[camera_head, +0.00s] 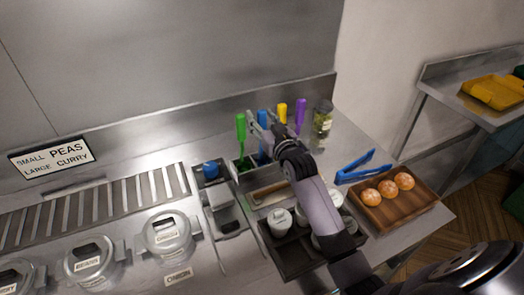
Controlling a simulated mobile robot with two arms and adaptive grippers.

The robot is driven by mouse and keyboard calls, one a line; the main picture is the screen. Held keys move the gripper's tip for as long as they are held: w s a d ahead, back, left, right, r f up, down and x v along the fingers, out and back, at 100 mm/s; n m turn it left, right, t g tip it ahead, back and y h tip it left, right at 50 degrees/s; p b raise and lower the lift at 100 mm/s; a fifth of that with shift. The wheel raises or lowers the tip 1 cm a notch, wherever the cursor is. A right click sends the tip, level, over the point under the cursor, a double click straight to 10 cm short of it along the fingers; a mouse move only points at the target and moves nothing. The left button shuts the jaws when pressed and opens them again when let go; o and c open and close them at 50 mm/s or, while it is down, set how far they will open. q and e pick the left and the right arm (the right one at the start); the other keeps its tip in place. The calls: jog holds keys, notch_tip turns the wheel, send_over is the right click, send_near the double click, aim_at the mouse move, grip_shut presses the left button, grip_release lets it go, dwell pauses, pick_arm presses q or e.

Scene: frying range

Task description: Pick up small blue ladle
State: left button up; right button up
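A blue-handled utensil (263,153) stands upright in a holder (243,165) among other coloured handles. It seems to be the blue ladle; its lower end is hidden and its size cannot be told. My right gripper (262,120) reaches in from the lower right. Its fingers look spread to either side of the blue handle, and contact with it cannot be made out. My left gripper is not in view.
Green (240,127), yellow (282,110) and purple (300,113) handles stand close by. A jar (322,120) is at the right. Blue tongs (362,168) lie near a wooden tray (405,208) of buns. Lidded pots (168,237) are at the left.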

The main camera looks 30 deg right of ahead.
grip_shut()
dwell(0.3)
jog(key=shift+r, duration=0.15)
